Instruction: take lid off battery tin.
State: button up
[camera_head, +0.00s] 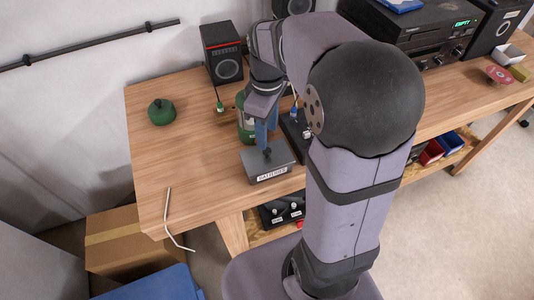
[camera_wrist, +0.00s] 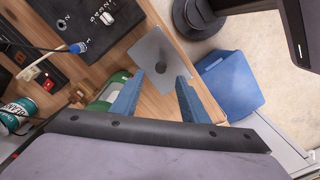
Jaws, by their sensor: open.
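The battery tin (camera_head: 270,175) is a grey box with a white "BATTERIES" label, near the front edge of the wooden bench in the head view. Its flat grey lid (camera_head: 258,160) with a small dark knob (camera_head: 267,153) appears to sit on top. The wrist view shows the lid (camera_wrist: 150,48) from above, with the knob (camera_wrist: 160,67) near its middle. My gripper (camera_wrist: 158,78) is open, its two blue fingers apart either side of the knob's line. In the head view my gripper (camera_head: 266,140) points down over the tin. Whether the fingers touch anything is unclear.
A green canister (camera_head: 243,128) stands close behind my gripper, partly hidden. A black switch panel (camera_wrist: 90,12) lies beside the tin. A green knobbed object (camera_head: 161,112), a speaker (camera_head: 222,55) and a bent white rod (camera_head: 168,215) are farther off. The bench's left part is mostly clear.

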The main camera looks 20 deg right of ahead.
aim_at(267, 150)
jog(key=shift+s+f+p, duration=0.1)
jog(key=shift+f+p, duration=1.1)
jog(key=shift+f, duration=2.15)
grip_shut()
